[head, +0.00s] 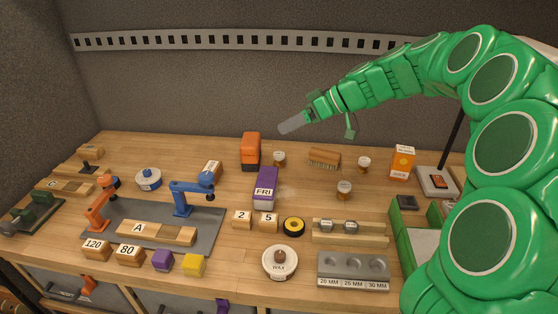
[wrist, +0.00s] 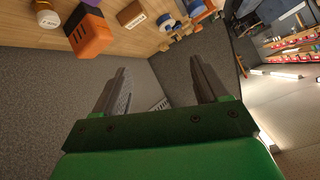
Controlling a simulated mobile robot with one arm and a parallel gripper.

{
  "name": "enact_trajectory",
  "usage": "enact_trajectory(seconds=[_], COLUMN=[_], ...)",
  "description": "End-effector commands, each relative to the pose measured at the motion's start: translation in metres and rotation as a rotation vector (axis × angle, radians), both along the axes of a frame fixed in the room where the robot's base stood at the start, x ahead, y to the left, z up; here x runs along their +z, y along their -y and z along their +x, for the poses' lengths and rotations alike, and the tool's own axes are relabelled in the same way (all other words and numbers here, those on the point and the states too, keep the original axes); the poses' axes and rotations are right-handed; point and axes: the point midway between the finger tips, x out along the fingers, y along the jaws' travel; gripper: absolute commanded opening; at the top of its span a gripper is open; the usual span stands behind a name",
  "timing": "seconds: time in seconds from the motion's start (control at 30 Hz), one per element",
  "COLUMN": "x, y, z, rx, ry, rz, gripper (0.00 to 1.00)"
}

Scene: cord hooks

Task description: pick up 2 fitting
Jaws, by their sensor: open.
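A small wooden block marked "2" (head: 242,219) sits on the workbench (head: 130,278), left of a like block marked "5" (head: 267,222). Two small metallic round pieces (head: 337,226) rest on a wooden rack (head: 362,239) to the right. I cannot tell which of these the word fitting means. My gripper (head: 284,128) is raised above the back of the bench, apart from all these things. In the wrist view my gripper (wrist: 160,82) shows two spread fingers with nothing between them.
A grey block with round hollows and "25 MM" and "30 MM" labels (head: 353,270) stands at the front. A black-and-yellow tape roll (head: 293,227) and a wax tin (head: 280,262) are near. A purple "FRI" box (head: 266,188) and orange-black block (head: 250,150) stand behind.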

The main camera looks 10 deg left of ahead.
Motion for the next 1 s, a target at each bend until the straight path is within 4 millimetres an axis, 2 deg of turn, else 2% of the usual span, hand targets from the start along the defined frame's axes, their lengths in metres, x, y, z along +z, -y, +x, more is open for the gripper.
enact_trajectory(seconds=[0.03, 0.2, 0.4, 0.7, 1.0], x=[-0.003, -0.014, -0.028, -0.041, -0.050], y=[0.000, 0.004, 0.011, 0.022, 0.029], z=[0.014, 0.056, 0.098, 0.132, 0.152], rx=[0.001, 0.001, -0.008, -0.022, -0.031], ry=[0.024, 0.117, 0.219, 0.307, 0.361], rz=[0.018, 0.076, 0.121, 0.145, 0.156], gripper=[0.73, 0.73, 0.73, 0.73, 0.73])
